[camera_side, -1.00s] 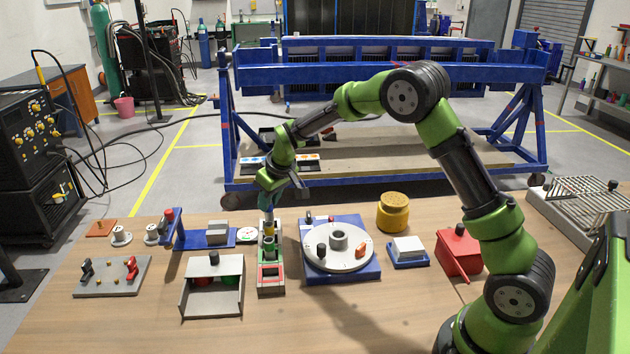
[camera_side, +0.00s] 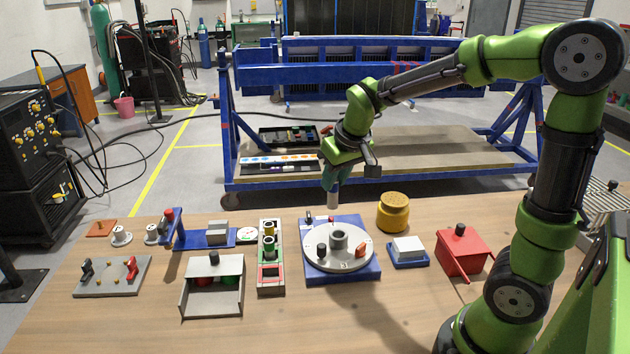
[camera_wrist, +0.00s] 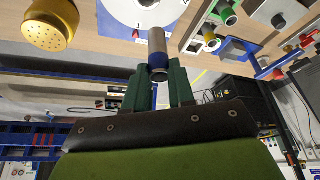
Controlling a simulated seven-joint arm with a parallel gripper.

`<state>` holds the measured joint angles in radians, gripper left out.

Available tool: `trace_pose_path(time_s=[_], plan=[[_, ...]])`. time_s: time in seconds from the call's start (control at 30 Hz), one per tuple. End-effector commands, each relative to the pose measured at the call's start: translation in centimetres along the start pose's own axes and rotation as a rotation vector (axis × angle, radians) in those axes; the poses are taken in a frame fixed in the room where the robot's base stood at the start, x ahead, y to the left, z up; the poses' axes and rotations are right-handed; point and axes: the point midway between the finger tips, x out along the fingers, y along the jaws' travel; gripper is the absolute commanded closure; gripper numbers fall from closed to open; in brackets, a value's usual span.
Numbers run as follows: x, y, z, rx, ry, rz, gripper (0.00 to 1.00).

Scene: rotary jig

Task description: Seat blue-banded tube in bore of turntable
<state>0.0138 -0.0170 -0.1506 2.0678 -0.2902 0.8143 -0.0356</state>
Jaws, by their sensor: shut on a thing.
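My gripper (camera_side: 331,182) is shut on the blue-banded tube (camera_side: 333,200) and holds it upright in the air, above the back part of the turntable (camera_side: 322,259). In the wrist view the tube (camera_wrist: 157,45) is grey with a dark blue band, between the green fingertips (camera_wrist: 157,74). The turntable is a pale disc on a blue base (camera_side: 345,275). A grey collar with a dark bore (camera_side: 339,239) stands near its middle. The tube is apart from the collar, above and slightly left of it in the side view. The disc also shows in the wrist view (camera_wrist: 120,15).
A rack (camera_side: 270,284) with other banded tubes stands left. A yellow canister (camera_side: 393,213) is behind right, a white-topped block (camera_side: 408,247) and red box (camera_side: 460,252) further right.

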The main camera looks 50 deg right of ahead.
Motion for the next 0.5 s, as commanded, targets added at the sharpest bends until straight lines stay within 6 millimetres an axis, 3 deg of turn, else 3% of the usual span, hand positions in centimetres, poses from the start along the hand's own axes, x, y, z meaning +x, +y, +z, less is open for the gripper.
trace_pose_path(time_s=[0.13,0.5], plan=[[0.8,0.7,2.3,0.058,-0.001,0.025,1.0],[4.8,0.8,3.8,0.086,-0.003,0.037,1.0]])
